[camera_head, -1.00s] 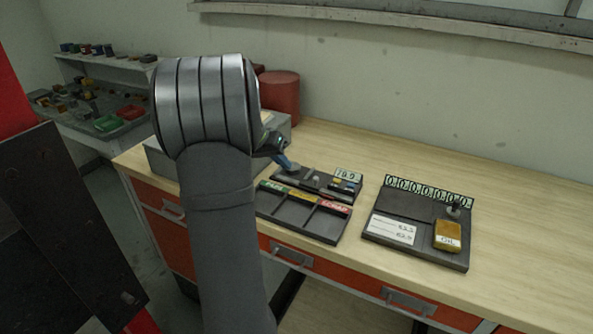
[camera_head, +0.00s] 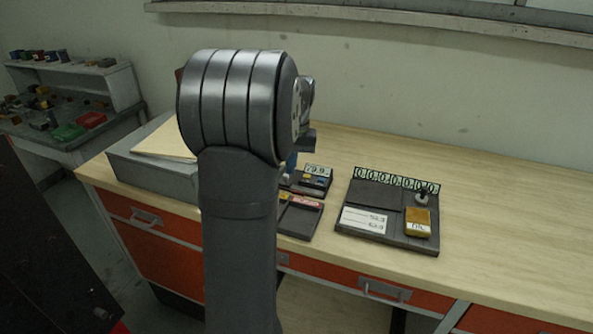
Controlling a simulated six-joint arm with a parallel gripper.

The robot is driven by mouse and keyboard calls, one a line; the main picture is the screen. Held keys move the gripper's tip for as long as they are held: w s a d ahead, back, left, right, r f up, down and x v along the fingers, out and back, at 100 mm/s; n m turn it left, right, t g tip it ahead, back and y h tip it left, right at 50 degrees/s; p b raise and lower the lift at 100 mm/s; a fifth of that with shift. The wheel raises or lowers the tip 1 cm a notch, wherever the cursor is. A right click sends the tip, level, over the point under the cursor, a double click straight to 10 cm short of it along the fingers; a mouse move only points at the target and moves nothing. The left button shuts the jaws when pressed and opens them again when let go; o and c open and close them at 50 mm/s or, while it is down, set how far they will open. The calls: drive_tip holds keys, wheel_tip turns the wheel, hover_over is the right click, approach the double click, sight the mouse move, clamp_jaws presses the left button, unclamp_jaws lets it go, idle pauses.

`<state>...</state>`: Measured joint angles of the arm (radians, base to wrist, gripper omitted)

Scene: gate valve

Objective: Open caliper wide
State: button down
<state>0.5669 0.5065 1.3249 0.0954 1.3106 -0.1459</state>
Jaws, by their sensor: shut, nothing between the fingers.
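The caliper station is a dark tray with a small display (camera_head: 317,170), apparently reading 79.9, on the wooden bench. Its left part is hidden behind my arm, and I cannot make out the caliper's jaws or how far apart they stand. My gripper (camera_head: 291,161) shows only as a small bluish tip just right of my arm, beside the left edge of the visible part of this station. It is shut and empty. I cannot tell whether it touches anything there.
In front of the station lies a partly hidden sorting tray (camera_head: 302,218) with coloured labels. To the right, a dark panel (camera_head: 345,240) carries a row of digits, a white card and a yellow OIL block (camera_head: 418,222). A grey box (camera_head: 150,178) stands left. The bench's right side is clear.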

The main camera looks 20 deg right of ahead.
drive_tip(key=s+d+r+n+t+y, duration=0.1)
drive_tip(key=s+d+r+t+y, duration=0.15)
drive_tip(key=d, duration=0.25)
drive_tip(key=s+d+r+n+t+y, duration=0.1)
drive_tip(key=s+d+n+t, duration=0.15)
drive_tip(key=d, duration=0.25)
drive_tip(key=shift+m, duration=0.35)
drive_tip(key=x, duration=0.5)
drive_tip(key=w+x, duration=0.1)
drive_tip(key=x, duration=0.3)
drive_tip(key=shift+w+f, duration=0.15)
drive_tip(key=shift+w, duration=0.05)
drive_tip(key=shift+w+a+f, duration=0.1)
drive_tip(key=shift+w+a, duration=0.1)
drive_tip(key=shift+a, duration=0.4)
drive_tip(key=shift+w+a+f, duration=0.1)
drive_tip(key=shift+w+a, duration=0.15)
drive_tip(key=shift+a, duration=0.3)
drive_tip(key=shift+w+a, duration=0.25)
drive_tip(key=shift+a, duration=0.5)
